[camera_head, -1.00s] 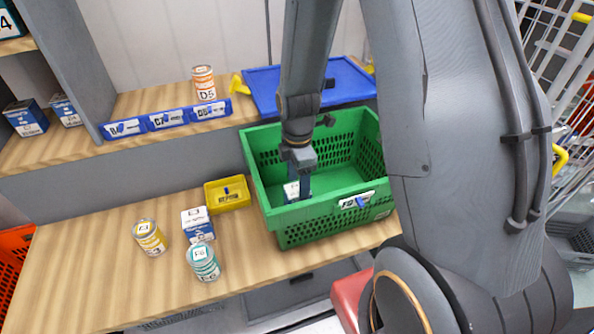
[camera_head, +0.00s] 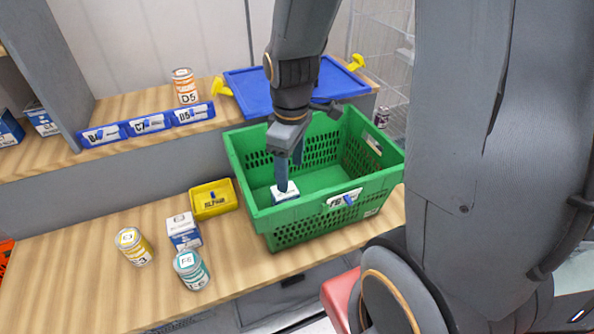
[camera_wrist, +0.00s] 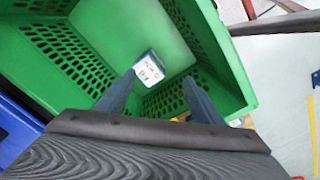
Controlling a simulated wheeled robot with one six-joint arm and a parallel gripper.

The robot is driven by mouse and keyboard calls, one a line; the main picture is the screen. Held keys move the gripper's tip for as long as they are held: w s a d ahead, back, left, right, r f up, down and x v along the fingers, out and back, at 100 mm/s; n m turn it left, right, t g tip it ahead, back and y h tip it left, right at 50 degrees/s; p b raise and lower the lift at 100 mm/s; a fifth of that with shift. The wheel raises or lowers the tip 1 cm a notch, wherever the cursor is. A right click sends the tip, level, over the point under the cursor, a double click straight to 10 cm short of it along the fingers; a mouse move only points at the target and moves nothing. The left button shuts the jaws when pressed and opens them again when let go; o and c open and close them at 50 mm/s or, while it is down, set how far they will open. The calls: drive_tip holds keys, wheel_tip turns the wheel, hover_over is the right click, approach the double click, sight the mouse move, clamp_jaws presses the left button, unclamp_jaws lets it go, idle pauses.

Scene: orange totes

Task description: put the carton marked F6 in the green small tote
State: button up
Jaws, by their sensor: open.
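The green tote (camera_head: 325,222) stands on the wooden counter, with a white tag on its front wall. A small white and blue carton (camera_head: 284,192) is inside it, near the front left corner. In the wrist view the carton (camera_wrist: 149,68) sits in the tote (camera_wrist: 215,45) just beyond my fingertips, its printed top facing me; its mark is too small to read surely. My gripper (camera_wrist: 160,78) is open, its two dark blue fingers spread to either side of the carton's near end. In the head view my gripper (camera_head: 287,183) points down into the tote above the carton.
Left of the tote are a yellow bin (camera_head: 212,199), a white and blue carton (camera_head: 184,231), a yellow can (camera_head: 135,247) and a teal can (camera_head: 191,270). Behind are blue label bins (camera_head: 150,125), an orange-labelled can (camera_head: 185,87) and a blue lid (camera_head: 290,87).

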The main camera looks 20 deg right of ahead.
drive_tip(key=s+r+m, duration=0.1)
drive_tip(key=m, duration=0.2)
drive_tip(key=s+r+m, duration=0.1)
drive_tip(key=s+m, duration=0.1)
drive_tip(key=m, duration=0.1)
drive_tip(key=s+r+m, duration=0.1)
drive_tip(key=s+m, duration=0.1)
drive_tip(key=m, duration=0.1)
drive_tip(key=shift+a+t, duration=0.1)
drive_tip(key=shift+t, duration=0.3)
drive_tip(key=shift+w+r, duration=0.1)
